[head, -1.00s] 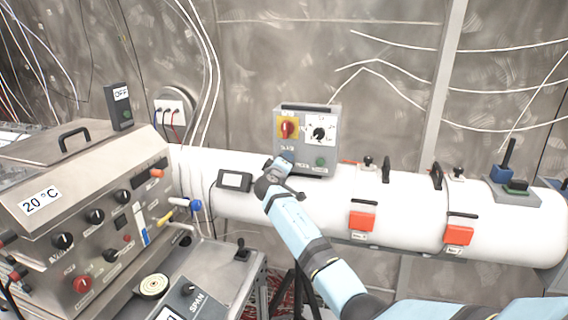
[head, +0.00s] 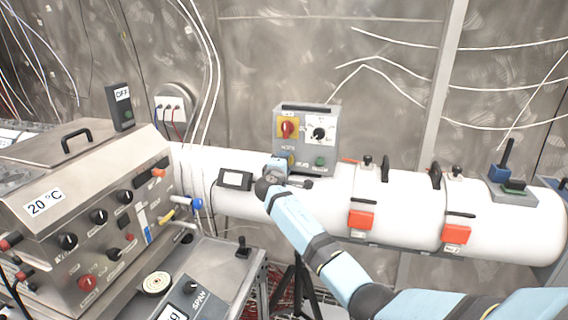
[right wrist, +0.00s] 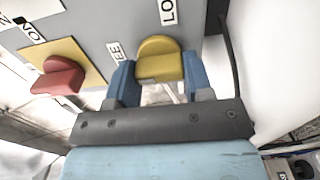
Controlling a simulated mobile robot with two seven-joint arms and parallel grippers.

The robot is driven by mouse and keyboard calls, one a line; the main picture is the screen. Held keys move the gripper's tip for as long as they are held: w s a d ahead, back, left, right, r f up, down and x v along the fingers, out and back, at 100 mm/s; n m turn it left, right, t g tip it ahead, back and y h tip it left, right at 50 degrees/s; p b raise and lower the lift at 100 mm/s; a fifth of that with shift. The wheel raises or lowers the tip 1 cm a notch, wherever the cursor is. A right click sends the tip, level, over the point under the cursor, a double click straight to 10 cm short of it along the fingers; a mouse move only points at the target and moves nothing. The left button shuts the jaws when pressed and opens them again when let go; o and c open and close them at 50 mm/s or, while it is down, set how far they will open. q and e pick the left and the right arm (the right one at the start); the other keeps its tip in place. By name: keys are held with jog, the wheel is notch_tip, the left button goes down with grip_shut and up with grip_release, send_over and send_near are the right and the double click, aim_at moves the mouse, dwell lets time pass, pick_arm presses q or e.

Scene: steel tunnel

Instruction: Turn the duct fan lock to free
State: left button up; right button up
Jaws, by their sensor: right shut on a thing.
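The lock knob (right wrist: 158,60) is yellow and sits on the grey face of the control box (head: 330,158). In the right wrist view, a label ending in "EE" (right wrist: 115,52) is to its left, and a label starting "LO" (right wrist: 168,10) is above it. My right gripper (right wrist: 159,76) is shut on the knob, one blue finger on each side. In the head view my right gripper (head: 279,168) is at the lower left of the box, and its arm covers part of that corner. My left gripper is not in view.
A red switch (head: 287,128) on a yellow plate and a white dial plate (head: 321,129) are just above the lock knob. The box stands at a white duct (head: 405,205) with red latches. A steel console (head: 90,220) fills the left.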

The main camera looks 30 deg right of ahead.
jog(key=shift+f, duration=0.1)
jog(key=o, duration=0.9)
jog(key=shift+s+a, duration=0.1)
jog(key=b+v, duration=0.2)
jog(key=v, duration=1.1)
jog(key=shift+s+a, duration=0.15)
jog(key=shift+s, duration=0.1)
jog(key=s+a+f+y+p, duration=0.1)
jog(key=s+a+f+y, duration=0.2)
jog(key=s+f, duration=0.35)
jog(key=s+a+f+y, duration=0.4)
jog(key=f, duration=0.5)
jog(key=s+a+f+y+p, duration=0.1)
jog(key=s+a+f+y, duration=0.2)
jog(key=s+f, duration=0.3)
jog(key=s+a+f+m+y, duration=0.1)
jog(key=s+a+f+y, duration=0.1)
jog(key=s, duration=0.6)
jog(key=s+a+f+m+y+p, duration=0.1)
jog(key=s+a+f+m+y, duration=0.1)
jog(key=s, duration=0.5)
jog(key=s+a+f+m+y+p, duration=0.1)
jog(key=s+a+f+m+y, duration=0.1)
jog(key=s+a, duration=0.4)
jog(key=shift+s+f+g+y, duration=0.15)
jog(key=shift+s+f+y, duration=0.15)
jog(key=shift+s, duration=0.4)
jog(key=shift+s+f+g+y, duration=0.2)
jog(key=shift+s+f, duration=0.2)
jog(key=shift+s, duration=0.25)
